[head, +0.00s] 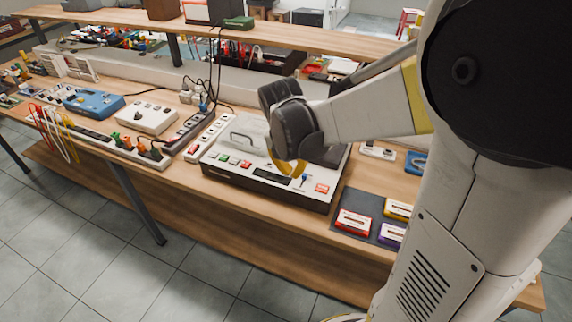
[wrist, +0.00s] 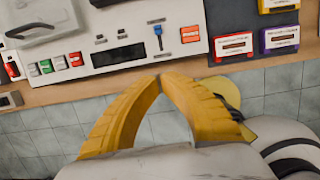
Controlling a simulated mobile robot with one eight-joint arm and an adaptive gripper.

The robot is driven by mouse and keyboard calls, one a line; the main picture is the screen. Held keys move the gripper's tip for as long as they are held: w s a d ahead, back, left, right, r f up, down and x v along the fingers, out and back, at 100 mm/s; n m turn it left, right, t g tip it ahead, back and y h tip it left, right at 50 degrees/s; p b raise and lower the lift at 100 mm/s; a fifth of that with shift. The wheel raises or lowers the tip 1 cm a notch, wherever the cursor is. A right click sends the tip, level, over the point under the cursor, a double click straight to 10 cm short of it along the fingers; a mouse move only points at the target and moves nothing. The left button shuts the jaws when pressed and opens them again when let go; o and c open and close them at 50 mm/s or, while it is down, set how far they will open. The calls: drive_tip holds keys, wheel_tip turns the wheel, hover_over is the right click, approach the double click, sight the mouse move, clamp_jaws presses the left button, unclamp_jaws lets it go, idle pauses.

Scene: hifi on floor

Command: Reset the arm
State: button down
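My arm reaches in from the right in the head view and hangs over a hi-fi deck (head: 262,187). My gripper (head: 300,172) points down at the front of the deck. In the wrist view the two yellow fingers of my gripper (wrist: 160,77) meet at their tips, with nothing between them. The tips appear just in front of the deck panel (wrist: 95,83), which has a dark display and a blue slider. I cannot tell whether they touch it. The deck's clear lid with a handle (head: 243,136) looks closed; my gripper hides part of the deck.
Several cassettes (head: 353,222) lie on a dark mat (head: 358,200) right of the deck. A white power box (head: 146,117), a blue device (head: 94,102) and power strips (head: 186,132) stand to the left. A raised shelf (head: 130,22) runs behind. The tiled floor (head: 100,260) in front is clear.

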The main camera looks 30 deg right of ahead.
idle(0.3)
drive_tip(key=s+a+r+m+t+y, duration=0.1)
drive_tip(key=s+a+r+m, duration=0.3)
drive_tip(key=m, duration=0.8)
drive_tip(key=s+a+r+m+t+y, duration=0.1)
drive_tip(key=s+a+r+m+t, duration=0.3)
drive_tip(key=m, duration=0.9)
drive_tip(key=s+a, duration=0.2)
drive_tip(key=s, duration=0.1)
drive_tip(key=shift+s+a+m, duration=0.3)
drive_tip(key=shift+r, duration=0.1)
